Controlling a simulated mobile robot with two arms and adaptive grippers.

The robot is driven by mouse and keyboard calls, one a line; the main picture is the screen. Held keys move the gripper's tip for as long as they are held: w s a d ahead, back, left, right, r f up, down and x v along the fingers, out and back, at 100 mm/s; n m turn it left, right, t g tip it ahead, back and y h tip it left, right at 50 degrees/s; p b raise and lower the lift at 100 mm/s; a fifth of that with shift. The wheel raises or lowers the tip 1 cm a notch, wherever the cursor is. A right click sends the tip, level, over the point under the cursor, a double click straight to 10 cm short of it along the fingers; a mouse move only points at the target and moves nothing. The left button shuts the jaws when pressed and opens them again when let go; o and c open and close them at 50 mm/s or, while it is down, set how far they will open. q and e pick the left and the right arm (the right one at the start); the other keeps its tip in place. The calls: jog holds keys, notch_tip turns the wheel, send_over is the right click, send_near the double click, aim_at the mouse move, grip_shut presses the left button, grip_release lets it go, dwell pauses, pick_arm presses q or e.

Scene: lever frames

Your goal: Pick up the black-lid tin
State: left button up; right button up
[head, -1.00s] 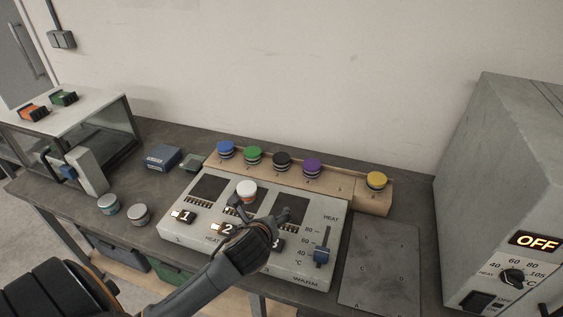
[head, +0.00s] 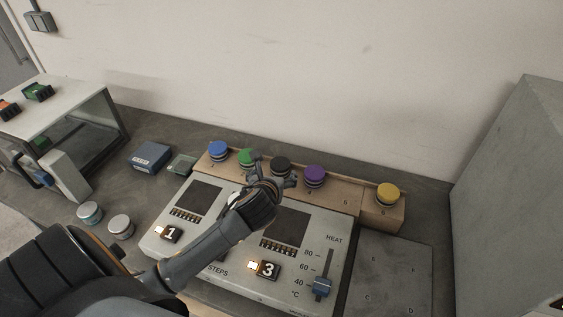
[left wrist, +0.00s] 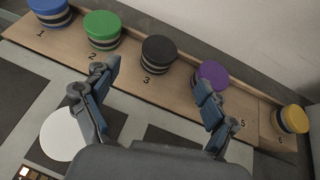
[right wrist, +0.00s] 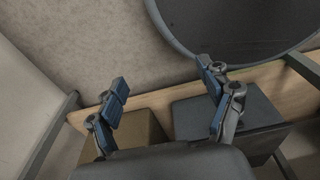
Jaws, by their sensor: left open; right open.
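The black-lid tin (head: 281,165) stands upright on the wooden rack between the green-lid and purple-lid tins. In the left wrist view the black-lid tin (left wrist: 158,52) is in slot 3, ahead of and between my open fingers. My left gripper (head: 272,170) is open and empty, just in front of the rack near this tin, and partly covers it in the head view. In the left wrist view the left gripper's fingertips (left wrist: 156,90) stay apart from the tin. My right gripper (right wrist: 162,80) is open and empty, low down, away from the rack.
Blue-lid (head: 218,151), green-lid (head: 245,157), purple-lid (head: 315,176) and yellow-lid (head: 388,194) tins share the rack (head: 346,196). A white-lid tin (left wrist: 66,134) stands on the heater panel. Two tins (head: 90,212) stand at the left. A grey plate (head: 395,270) lies right.

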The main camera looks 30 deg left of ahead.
aim_at(280, 164)
pick_arm(q)
jog(key=x, duration=0.5)
jog(key=shift+w+f, duration=0.1)
jog(key=shift+w, duration=0.1)
jog(key=shift+w+a+f, duration=0.1)
jog(key=shift+w+f, duration=0.1)
jog(key=shift+w, duration=0.1)
jog(key=shift+w+a+f, duration=0.1)
jog(key=shift+w, duration=0.1)
jog(key=p+x, duration=0.1)
jog(key=x, duration=0.2)
jog(key=shift+w+a+f, duration=0.1)
jog(key=shift+w+f, duration=0.15)
jog(key=shift+w, duration=0.05)
jog(key=shift+w+a+f, duration=0.2)
jog(key=shift+w+f, duration=0.1)
jog(key=shift+w, duration=0.15)
pick_arm(e)
jog(key=shift+s+d+r, duration=0.15)
jog(key=shift+s+r, duration=0.05)
jog(key=shift+s, duration=0.3)
jog(key=shift+s+d+r, duration=0.1)
jog(key=shift+s+r, duration=0.1)
jog(key=shift+s, duration=0.3)
